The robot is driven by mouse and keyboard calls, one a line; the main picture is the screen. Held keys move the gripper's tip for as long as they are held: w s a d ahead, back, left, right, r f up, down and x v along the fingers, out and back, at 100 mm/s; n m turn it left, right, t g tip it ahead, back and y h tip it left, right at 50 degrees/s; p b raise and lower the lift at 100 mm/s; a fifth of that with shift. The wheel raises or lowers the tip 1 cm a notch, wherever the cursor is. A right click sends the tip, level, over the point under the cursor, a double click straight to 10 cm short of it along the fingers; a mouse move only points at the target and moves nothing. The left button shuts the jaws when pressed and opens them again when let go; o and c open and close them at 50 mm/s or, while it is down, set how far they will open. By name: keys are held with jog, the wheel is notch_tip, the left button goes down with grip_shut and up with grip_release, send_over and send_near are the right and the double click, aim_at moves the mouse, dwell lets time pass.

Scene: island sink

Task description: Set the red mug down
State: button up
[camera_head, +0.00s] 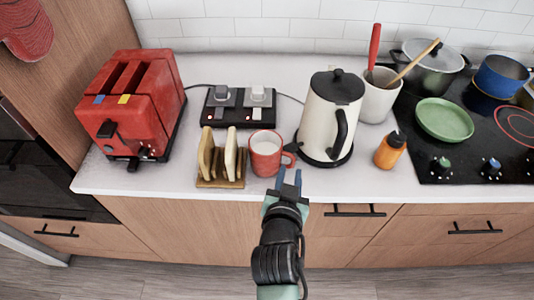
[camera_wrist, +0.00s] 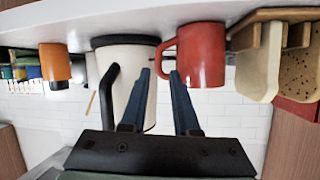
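The red mug (camera_head: 264,158) stands upright on the white counter near its front edge, its handle on the right. It holds something pale, or its inside is pale; I cannot tell which. In the wrist view, which is upside down, the mug (camera_wrist: 204,55) seems to rest on the counter. My gripper (camera_head: 290,178) is at the counter's front edge, just in front of the handle. Its two blue fingers are apart. In the wrist view the gripper (camera_wrist: 161,72) has its fingertips near either side of the handle, with nothing visibly clamped.
A toast rack (camera_head: 220,183) with bread stands close left of the mug. A white kettle (camera_head: 327,115) stands close right. An orange bottle (camera_head: 390,150), a utensil crock (camera_head: 379,100) and a red toaster (camera_head: 138,105) are farther out. Little counter (camera_head: 180,172) is free beside the mug.

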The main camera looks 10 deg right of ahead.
aim_at(292, 165)
jog(key=shift+s+f+p+x, duration=0.1)
jog(key=shift+f+p+x, duration=0.15)
jog(key=shift+x, duration=1.05)
jog(key=shift+s+f+p+x, duration=0.1)
jog(key=shift+f+p+x, duration=0.1)
jog(key=shift+x, duration=1.1)
jog(key=shift+c, duration=0.2)
grip_shut()
jog(key=shift+r, duration=0.1)
